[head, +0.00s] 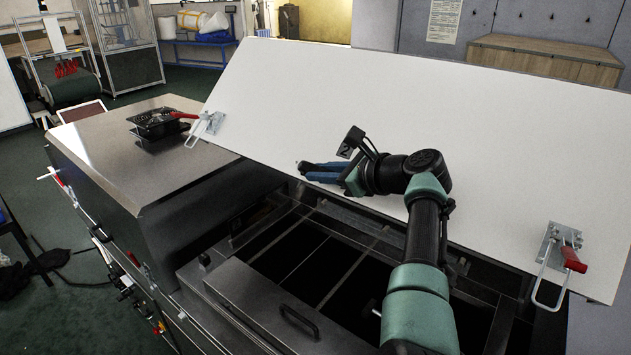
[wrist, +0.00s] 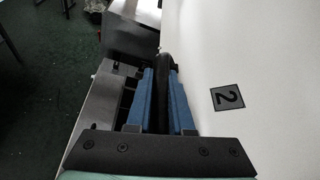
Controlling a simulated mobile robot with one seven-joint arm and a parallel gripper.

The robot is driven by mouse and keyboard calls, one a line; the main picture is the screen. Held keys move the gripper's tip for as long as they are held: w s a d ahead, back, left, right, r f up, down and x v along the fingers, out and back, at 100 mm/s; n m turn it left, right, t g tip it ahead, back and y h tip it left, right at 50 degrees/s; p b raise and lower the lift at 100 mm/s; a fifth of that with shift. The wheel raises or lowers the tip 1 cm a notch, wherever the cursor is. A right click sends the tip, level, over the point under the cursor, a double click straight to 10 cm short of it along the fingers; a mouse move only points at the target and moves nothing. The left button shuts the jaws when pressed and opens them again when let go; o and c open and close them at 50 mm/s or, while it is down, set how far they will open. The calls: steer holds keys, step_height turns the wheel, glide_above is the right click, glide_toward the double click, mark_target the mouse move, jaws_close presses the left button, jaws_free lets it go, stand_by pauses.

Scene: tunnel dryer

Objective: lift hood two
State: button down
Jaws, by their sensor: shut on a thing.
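Hood two (head: 440,130) is a large white panel tilted up over the dark opening of the dryer (head: 310,255). Its dark label with a 2 shows in the wrist view (wrist: 228,98). My gripper (head: 312,172) has blue fingers and is at the hood's lower middle. In the wrist view the fingers (wrist: 162,88) are shut on a black handle (wrist: 163,66) on the hood's face; the fingers hide part of it. A latch with a red grip (head: 208,126) is at the hood's left edge, and another (head: 562,258) is at its lower right.
A closed metal cover (head: 160,150) with a black fan unit (head: 157,122) on it stands left of the opening. A lower panel with a black handle (head: 298,320) lies in front. Pipes and valves (head: 120,275) run along the left side.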

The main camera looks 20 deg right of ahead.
steer(key=shift+f, duration=0.1)
stand_by(0.3)
steer(key=c, duration=0.8)
jaws_free()
steer(key=shift+s+d, duration=0.1)
steer(key=shift+s+d+r, duration=0.2)
steer(key=shift+s+d, duration=0.1)
steer(key=shift+s, duration=0.1)
steer(key=b+v, duration=0.4)
steer(key=v, duration=0.7)
steer(key=shift+s+d+r, duration=0.2)
steer(key=shift+s+r, duration=0.05)
